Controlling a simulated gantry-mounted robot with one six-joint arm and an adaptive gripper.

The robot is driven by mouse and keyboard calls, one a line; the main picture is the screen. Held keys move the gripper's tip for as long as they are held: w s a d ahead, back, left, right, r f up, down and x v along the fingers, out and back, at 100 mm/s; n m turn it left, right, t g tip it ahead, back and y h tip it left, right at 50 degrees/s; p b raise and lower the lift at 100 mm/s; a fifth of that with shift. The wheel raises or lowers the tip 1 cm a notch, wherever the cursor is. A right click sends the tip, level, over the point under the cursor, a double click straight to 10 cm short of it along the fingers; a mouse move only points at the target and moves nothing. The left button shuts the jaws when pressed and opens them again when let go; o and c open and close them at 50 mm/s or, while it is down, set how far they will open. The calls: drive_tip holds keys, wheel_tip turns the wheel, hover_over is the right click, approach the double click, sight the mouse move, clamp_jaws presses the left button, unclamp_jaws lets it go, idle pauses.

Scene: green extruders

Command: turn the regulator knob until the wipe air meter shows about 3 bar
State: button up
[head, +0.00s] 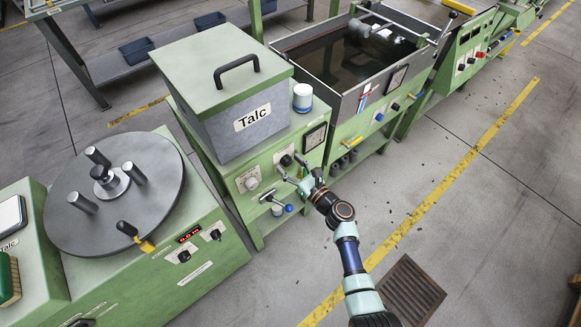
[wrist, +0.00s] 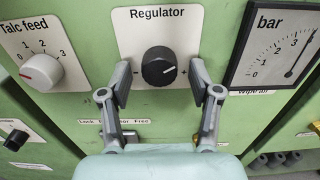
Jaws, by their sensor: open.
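The black regulator knob (wrist: 159,67) sits on a white plate labelled "Regulator" in the wrist view; its white pointer mark is turned to the right. It also shows in the head view (head: 286,160), beside my gripper (head: 294,176). My gripper in the wrist view (wrist: 161,80) is open, one finger on each side of the knob; there are visible gaps and I see no contact. The bar meter (wrist: 275,45) is right of the knob, its needle pointing up and right, past the 3. The meter also shows in the head view (head: 315,137).
The white talc feed knob (wrist: 41,71) is left of the regulator. A small black switch (wrist: 16,139) is at lower left. A lever with a lock and free label sits below, partly hidden by my gripper. The Talc box (head: 220,90) stands above the panel.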

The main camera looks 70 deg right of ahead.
drive_tip(key=c, duration=1.1)
drive_tip(key=shift+c, duration=0.2)
drive_tip(key=shift+n+b, duration=0.3)
drive_tip(key=shift+n, duration=0.1)
drive_tip(key=n+b, duration=0.3)
drive_tip(key=n, duration=0.1)
drive_tip(key=shift+f, duration=0.15)
drive_tip(key=shift+n+b, duration=1.1)
drive_tip(key=shift+n, duration=1.1)
drive_tip(key=o, duration=1.1)
drive_tip(key=shift+o, duration=0.2)
drive_tip(key=shift+r, duration=0.2)
